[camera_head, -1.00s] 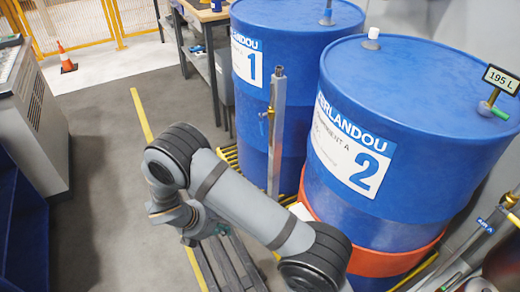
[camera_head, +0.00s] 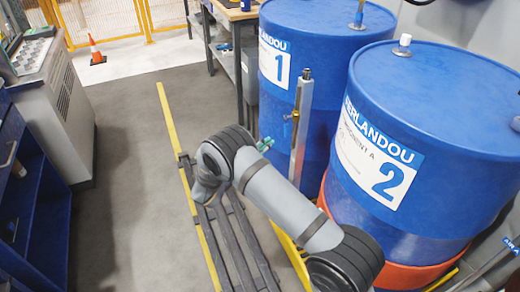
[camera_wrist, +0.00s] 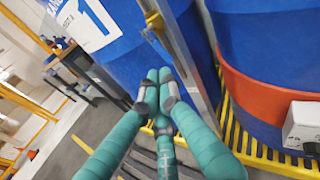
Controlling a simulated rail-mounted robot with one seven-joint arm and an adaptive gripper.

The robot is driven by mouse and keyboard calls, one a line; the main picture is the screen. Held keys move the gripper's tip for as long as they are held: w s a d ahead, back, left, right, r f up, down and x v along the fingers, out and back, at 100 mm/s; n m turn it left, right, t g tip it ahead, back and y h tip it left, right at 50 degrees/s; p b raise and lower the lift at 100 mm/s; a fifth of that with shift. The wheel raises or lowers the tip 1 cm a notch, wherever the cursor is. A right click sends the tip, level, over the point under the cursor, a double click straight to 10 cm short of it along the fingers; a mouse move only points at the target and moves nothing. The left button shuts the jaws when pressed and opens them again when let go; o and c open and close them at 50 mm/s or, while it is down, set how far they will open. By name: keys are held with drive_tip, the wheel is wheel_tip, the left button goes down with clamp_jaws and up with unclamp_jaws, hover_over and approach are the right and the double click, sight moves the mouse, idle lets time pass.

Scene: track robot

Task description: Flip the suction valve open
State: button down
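A brass-coloured valve sits on the upright grey metal post in front of drum 1, and its small fitting (camera_head: 290,117) shows in the head view. I take this as the suction valve. In the wrist view brass parts (camera_wrist: 153,20) show on the post at the top, beyond the fingertips. My gripper (camera_wrist: 159,78) has teal fingers drawn together at their tips, with nothing visible between them. In the head view only a bit of the teal gripper (camera_head: 265,144) shows behind my forearm, left of the post and below the valve. I see no contact with it.
Blue drum 1 (camera_head: 318,32) stands behind the post and blue drum 2 (camera_head: 440,115) to its right. An orange band (camera_wrist: 255,100) rings a drum's lower part. Dark floor rails (camera_head: 231,245) lie below my arm. Open grey floor (camera_head: 125,200) is at left.

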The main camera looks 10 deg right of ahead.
sight(286, 128)
drive_tip(key=x, duration=0.7)
drive_tip(key=shift+w+d, duration=0.25)
drive_tip(key=shift+w, duration=0.05)
drive_tip(key=shift+a, duration=0.1)
